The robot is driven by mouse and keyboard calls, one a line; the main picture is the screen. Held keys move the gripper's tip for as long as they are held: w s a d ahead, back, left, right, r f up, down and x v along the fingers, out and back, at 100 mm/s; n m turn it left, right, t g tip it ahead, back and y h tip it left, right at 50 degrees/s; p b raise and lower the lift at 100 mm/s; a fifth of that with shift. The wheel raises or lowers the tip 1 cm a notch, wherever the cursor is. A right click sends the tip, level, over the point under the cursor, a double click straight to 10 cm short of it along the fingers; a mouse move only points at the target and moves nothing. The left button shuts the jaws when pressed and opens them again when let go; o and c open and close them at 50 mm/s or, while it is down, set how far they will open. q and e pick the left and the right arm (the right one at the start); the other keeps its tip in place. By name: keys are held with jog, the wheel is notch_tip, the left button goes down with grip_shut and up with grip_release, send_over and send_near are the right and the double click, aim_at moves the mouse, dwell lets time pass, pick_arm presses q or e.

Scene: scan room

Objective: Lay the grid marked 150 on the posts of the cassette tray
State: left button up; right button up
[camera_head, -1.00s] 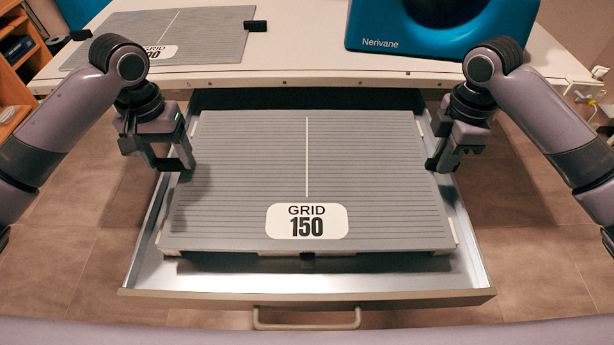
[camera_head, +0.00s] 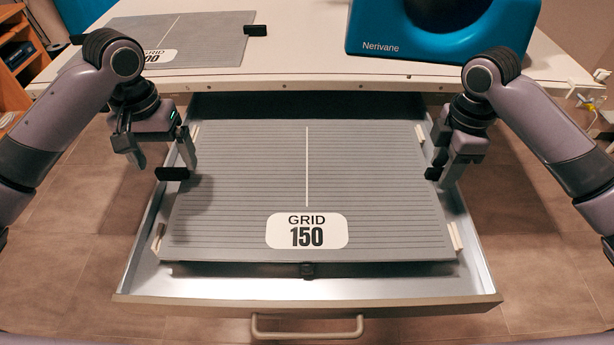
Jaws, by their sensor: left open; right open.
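The grey grid marked 150 (camera_head: 250,190) lies level in the pulled-out cassette tray (camera_head: 300,288). Pale posts show close beside its left and right edges near the corners, such as the front left post (camera_head: 157,237) and front right post (camera_head: 456,237). Black tabs stick out from its left side (camera_head: 172,174), right side (camera_head: 432,173) and front (camera_head: 307,270). My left gripper (camera_head: 160,165) is open just above the left tab. My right gripper (camera_head: 448,178) is open by the right tab; its fingers partly overlap in view. What bears the grid underneath is hidden.
The white table (camera_head: 300,70) stands behind the tray. Another grid (camera_head: 205,40), its label partly hidden by my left arm, lies on it at the left. A blue Nerivane machine (camera_head: 440,40) stands at the right. The tray handle (camera_head: 307,335) is in front.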

pick_arm(q)
notch_tip(320, 180, up, 10)
jog(key=shift+f, duration=0.15)
pick_arm(e)
notch_tip(320, 180, up, 12)
dwell(0.7)
dwell(0.5)
